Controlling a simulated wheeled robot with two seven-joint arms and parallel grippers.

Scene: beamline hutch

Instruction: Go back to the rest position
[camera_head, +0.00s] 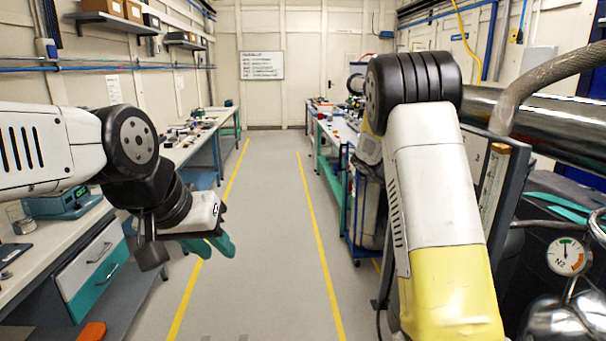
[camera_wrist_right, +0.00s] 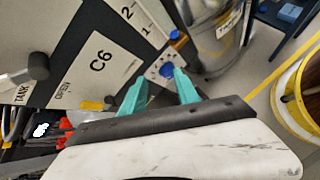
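My left arm comes in from the left in the head view, and its gripper (camera_head: 225,247) with teal fingers hangs over the aisle floor, beside the left bench. Nothing shows in it, but the angle does not show how far apart its fingers are. My right arm reaches up and back down at the right of the head view, and its gripper is out of that view. In the right wrist view my right gripper (camera_wrist_right: 158,82) is open, its two teal fingers apart with nothing between them.
A left bench with a drawer unit (camera_head: 95,262) stands close to my left arm. A steel pipe (camera_head: 540,115), a hose (camera_head: 545,80) and an N2 gauge (camera_head: 566,256) crowd my right arm. The aisle floor (camera_head: 262,200) between the yellow lines is clear.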

